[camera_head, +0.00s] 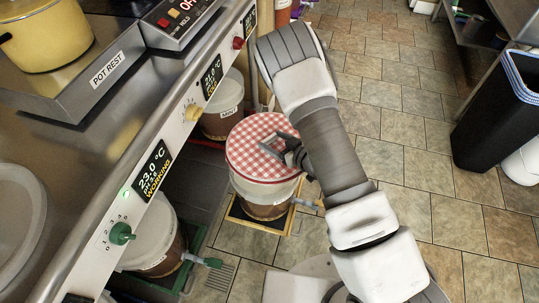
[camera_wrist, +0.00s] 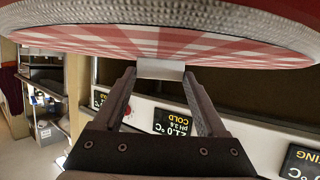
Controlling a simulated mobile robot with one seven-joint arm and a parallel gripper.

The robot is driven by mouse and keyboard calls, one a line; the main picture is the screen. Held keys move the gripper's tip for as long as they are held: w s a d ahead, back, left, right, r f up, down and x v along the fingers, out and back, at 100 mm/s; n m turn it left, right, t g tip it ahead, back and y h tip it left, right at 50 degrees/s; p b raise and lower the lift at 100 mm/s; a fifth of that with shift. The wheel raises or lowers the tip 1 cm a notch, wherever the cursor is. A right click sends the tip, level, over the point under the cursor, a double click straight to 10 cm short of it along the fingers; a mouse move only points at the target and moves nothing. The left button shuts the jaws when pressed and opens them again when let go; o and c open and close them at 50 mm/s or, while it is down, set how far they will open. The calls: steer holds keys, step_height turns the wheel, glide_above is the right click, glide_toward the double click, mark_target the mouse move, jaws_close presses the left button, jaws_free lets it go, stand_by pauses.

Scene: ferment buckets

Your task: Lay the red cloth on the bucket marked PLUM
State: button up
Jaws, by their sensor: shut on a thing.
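The red cloth (camera_head: 262,140) is a round red-and-white checked cover with a pale rim. My gripper (camera_head: 290,152) is at its right edge in the head view. In the wrist view the cloth (camera_wrist: 190,45) spans the top, and my gripper (camera_wrist: 162,76) is shut on a pale tab at its edge. In the head view the cloth lies over the top of a bucket (camera_head: 265,200) with brown contents. I cannot tell whether it touches that bucket or hangs just above. That bucket's label is too small to read, so I cannot tell which bucket is PLUM.
The bucket stands in a wood-edged tray (camera_head: 249,221) with its spigot to the right. Other lidded buckets stand behind (camera_head: 220,121) and in front left (camera_head: 150,247). A steel counter (camera_head: 100,130) with knobs and displays overhangs at left. A black bin (camera_head: 495,120) stands right; the tiled floor is open.

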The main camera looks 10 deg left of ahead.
steer(key=shift+s+a+f+n+y+b, duration=0.2)
steer(key=shift+a+f, duration=0.1)
steer(key=shift+f, duration=0.2)
steer(key=shift+s+a+f+n+y+b, duration=0.15)
steer(key=shift+a+f, duration=0.15)
steer(key=shift+f, duration=0.2)
steer(key=shift+f+b, duration=2)
steer(key=shift+f, duration=0.6)
steer(key=shift+f+b, duration=0.85)
stand_by(0.6)
steer(key=o, duration=1.3)
steer(key=shift+r+p, duration=2.5)
steer(key=shift+r, duration=1)
